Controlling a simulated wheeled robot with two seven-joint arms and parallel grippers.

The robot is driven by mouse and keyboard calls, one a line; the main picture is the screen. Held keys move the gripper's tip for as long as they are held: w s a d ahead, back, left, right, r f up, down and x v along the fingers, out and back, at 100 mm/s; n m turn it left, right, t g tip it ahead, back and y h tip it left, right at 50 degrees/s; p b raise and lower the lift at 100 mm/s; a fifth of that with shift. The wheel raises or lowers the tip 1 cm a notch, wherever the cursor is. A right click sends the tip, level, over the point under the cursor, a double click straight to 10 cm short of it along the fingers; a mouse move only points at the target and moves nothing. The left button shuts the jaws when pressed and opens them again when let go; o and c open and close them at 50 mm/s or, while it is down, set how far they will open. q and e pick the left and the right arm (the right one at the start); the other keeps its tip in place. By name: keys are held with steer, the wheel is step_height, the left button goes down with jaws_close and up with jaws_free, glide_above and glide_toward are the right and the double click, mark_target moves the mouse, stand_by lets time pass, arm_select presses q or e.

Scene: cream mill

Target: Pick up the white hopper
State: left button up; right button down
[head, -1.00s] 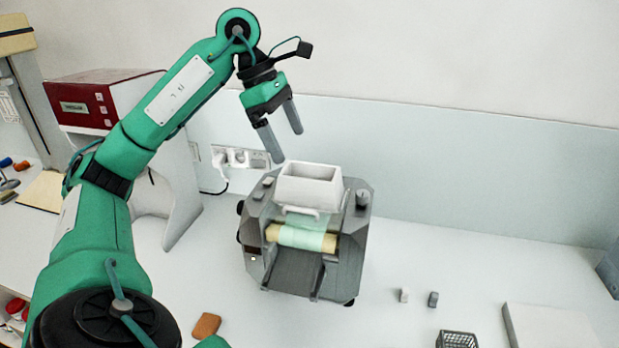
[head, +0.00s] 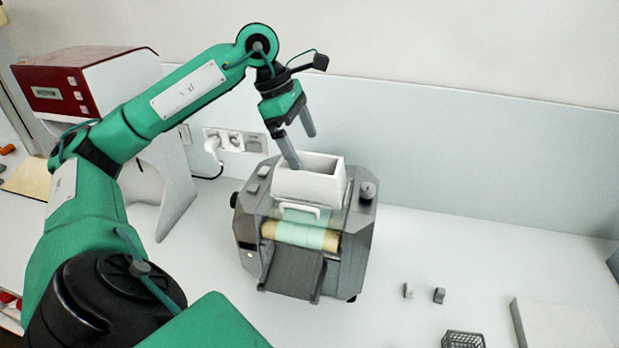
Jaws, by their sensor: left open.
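The white hopper (head: 308,188) is an open rectangular box seated on top of the grey mill (head: 355,235), with a pale roller and a dark chute below it. My left gripper (head: 302,151) is open and points down at the hopper from above and behind. Its nearer finger overlaps the hopper's left back rim in the picture. Its other finger ends above and behind the back rim. I cannot tell whether either finger touches the hopper. My right gripper is not in view.
A red and white machine (head: 95,85) stands at the left behind my arm. Wall sockets (head: 235,140) with a plugged cable are behind the mill. Two small grey pieces (head: 424,294), a wire basket (head: 462,340) and a white slab (head: 560,325) lie at the right. The counter between is clear.

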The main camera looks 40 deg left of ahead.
mark_target(310, 168)
arm_select(q)
steer(key=shift+d+f, duration=0.1)
steer(key=shift+f, duration=0.2)
steer(key=shift+d, duration=0.1)
steer(key=shift+s+d+f, duration=0.1)
steer(key=shift+d+f, duration=0.05)
steer(key=shift+d+f+p, duration=0.15)
steer(key=shift+f+p, duration=0.15)
steer(key=shift+p, duration=0.05)
steer(key=x, duration=0.1)
steer(key=p, duration=0.1)
steer(key=x, duration=0.1)
steer(key=shift+s+f, duration=0.15)
steer(key=shift+f, duration=0.3)
steer(key=shift+d+f+p, duration=0.3)
steer(key=shift+f, duration=0.35)
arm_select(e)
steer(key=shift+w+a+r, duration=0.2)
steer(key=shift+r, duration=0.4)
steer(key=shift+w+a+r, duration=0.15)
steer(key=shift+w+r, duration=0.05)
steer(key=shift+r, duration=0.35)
arm_select(q)
steer(key=shift+f+b, duration=0.2)
steer(key=shift+b, duration=0.15)
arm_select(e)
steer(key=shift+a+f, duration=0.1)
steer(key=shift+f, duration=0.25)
